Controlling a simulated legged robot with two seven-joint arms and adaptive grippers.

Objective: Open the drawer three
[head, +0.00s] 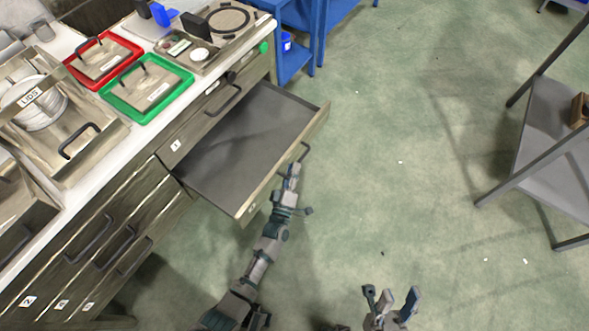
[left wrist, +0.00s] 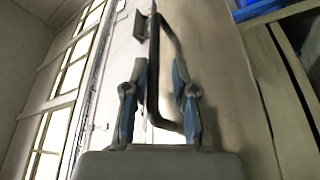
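A drawer (head: 235,145) with a grey, empty inside stands pulled far out of the wooden cabinet. A small label (head: 252,209) is on its front, too small to read. Its dark bar handle (head: 304,152) faces right; the handle (left wrist: 168,45) also shows in the left wrist view. My left gripper (head: 293,170) is at this handle. In the left wrist view my left gripper (left wrist: 159,80) has its fingers apart, with part of the handle between them. My right gripper (head: 391,298) is open and empty above the floor at the bottom.
A closed drawer labelled 1 (head: 175,145) is above the open one. More closed drawers with handles (head: 113,247) are at lower left. The countertop holds a red tray (head: 133,48), a green tray (head: 187,86) and a box of lids (head: 110,137). A grey shelf (head: 550,150) stands right; the floor between is clear.

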